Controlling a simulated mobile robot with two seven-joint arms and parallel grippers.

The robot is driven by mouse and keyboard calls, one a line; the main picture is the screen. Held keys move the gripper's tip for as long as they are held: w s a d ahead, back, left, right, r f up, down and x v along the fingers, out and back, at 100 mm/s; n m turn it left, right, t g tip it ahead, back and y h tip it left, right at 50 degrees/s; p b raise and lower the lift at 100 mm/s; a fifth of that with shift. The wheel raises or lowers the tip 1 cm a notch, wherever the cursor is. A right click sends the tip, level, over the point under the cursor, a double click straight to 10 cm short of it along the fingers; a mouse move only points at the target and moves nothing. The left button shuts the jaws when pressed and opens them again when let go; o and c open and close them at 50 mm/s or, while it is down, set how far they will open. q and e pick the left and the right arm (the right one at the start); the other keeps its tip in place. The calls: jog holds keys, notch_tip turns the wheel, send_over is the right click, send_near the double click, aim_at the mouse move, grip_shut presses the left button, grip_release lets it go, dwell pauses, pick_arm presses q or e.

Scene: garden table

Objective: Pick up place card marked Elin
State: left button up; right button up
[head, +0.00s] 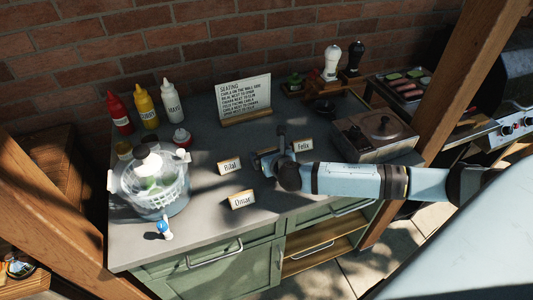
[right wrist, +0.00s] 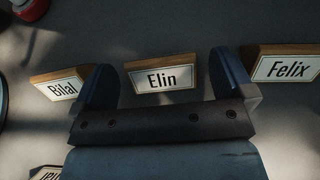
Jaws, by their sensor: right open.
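The place card marked Elin (right wrist: 162,79) has a white face with a dark border on a wooden block. In the right wrist view it stands between the two fingers of my right gripper (right wrist: 163,85), near the fingertips, with a gap on each side. My right gripper is open. In the head view my right gripper (head: 275,157) is low over the counter between the Bilal and Felix cards, and it mostly hides the Elin card. My left gripper does not show.
The Bilal card (right wrist: 60,86) stands close to the left finger, and the Felix card (right wrist: 288,66) to the right. The Oscar card (head: 242,200) is nearer the front. A salad spinner (head: 155,187) stands at left, a seating sign (head: 245,97) behind, and a lidded metal box (head: 374,136) at right.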

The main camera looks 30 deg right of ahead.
jog(key=c, duration=0.9)
